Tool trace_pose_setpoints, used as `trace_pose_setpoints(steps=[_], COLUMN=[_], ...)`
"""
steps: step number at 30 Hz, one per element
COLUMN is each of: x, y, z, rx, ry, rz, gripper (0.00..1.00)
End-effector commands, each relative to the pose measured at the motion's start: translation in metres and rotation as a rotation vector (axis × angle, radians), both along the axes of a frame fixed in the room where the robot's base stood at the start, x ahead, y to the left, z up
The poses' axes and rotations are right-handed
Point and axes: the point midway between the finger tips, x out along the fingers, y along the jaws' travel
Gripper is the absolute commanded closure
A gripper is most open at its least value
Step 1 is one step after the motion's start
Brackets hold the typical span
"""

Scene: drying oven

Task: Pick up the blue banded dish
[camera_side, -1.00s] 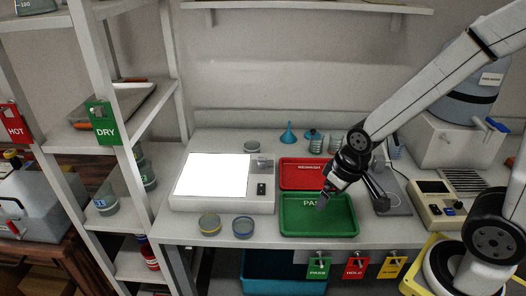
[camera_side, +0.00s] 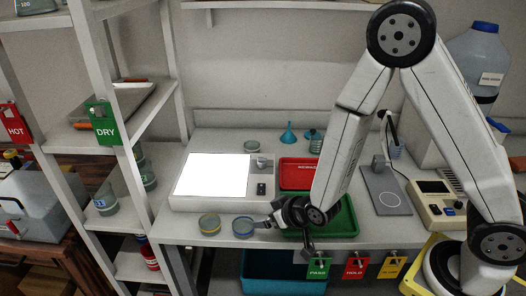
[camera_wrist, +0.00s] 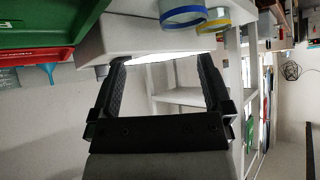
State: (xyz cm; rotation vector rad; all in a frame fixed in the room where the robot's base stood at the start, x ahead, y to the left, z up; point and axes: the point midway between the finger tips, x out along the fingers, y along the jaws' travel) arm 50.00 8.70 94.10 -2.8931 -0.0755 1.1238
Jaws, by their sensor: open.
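The blue banded dish (camera_side: 243,226) is a shallow, clear round dish with a blue band. It sits on the bench front, just right of the yellow banded dish (camera_side: 209,224). My gripper (camera_side: 268,216) is open and low over the bench, close to the blue dish's right side. In the wrist view the blue banded dish (camera_wrist: 184,19) shows at the top, beyond the fingertips of my open gripper (camera_wrist: 160,60). It is not between the fingers. The yellow banded dish (camera_wrist: 213,20) is partly behind it. Whether a finger touches the blue dish is unclear.
The light box (camera_side: 222,203) stands behind the dishes. The green PASS tray (camera_side: 345,226) is under my arm, with the red tray (camera_side: 297,171) behind it. Another dish (camera_side: 252,147) sits at the back. The bench's front edge is close to the dishes.

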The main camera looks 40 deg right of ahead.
Motion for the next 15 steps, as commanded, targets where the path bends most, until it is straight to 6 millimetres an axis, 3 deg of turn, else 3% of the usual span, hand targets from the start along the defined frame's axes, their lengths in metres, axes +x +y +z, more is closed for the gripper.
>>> trace_pose_setpoints(steps=[6, 15], x=[0.003, -0.002], y=[0.017, 0.029], z=[-0.022, -0.036], rx=[-0.012, -0.030], ry=[-0.148, -0.314], rz=[0.011, 0.026], gripper=[0.00, 0.00])
